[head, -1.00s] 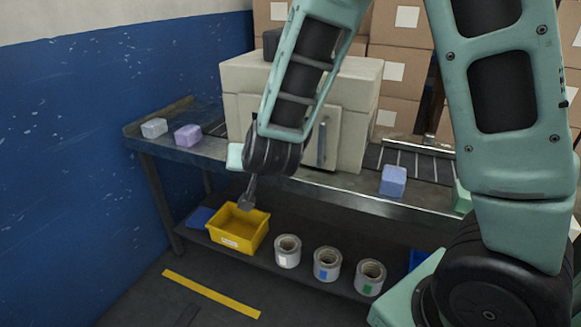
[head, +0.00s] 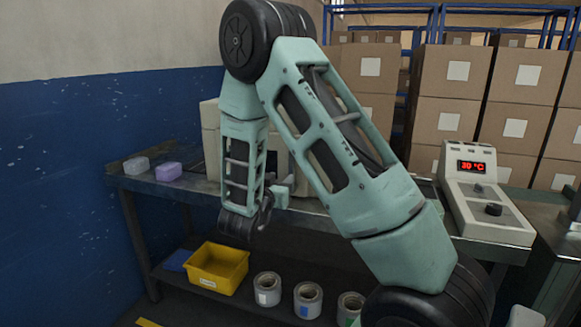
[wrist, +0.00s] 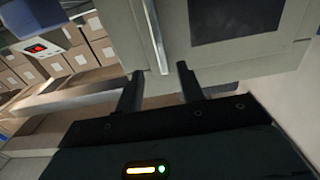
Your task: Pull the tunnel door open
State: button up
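The cream tunnel (head: 210,135) stands on the bench in the head view, mostly hidden behind my arm. In the wrist view its door (wrist: 178,50) shows as a pale panel beside a dark window (wrist: 235,20). A bright metal bar handle (wrist: 154,35) runs along the door. My gripper (wrist: 160,70) is open, with two dark fingers apart and nothing held. The handle's near end appears between the fingertips in the picture. I see no clear contact, and the depth between them is hard to judge. The fingertips are not clear in the head view.
A grey control box (head: 485,205) with a red display stands on the bench at right. A purple block (head: 168,171) and a grey block (head: 136,165) lie at left. A yellow bin (head: 218,268) and several film rolls (head: 308,299) are on the lower shelf. Stacked cartons (head: 455,95) fill the back.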

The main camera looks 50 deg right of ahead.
aim_at(291, 166)
jog(key=x, duration=1)
jog(key=shift+w+d+p, duration=0.15)
jog(key=shift+d+p, duration=0.15)
jog(key=shift+p, duration=0.05)
grip_shut()
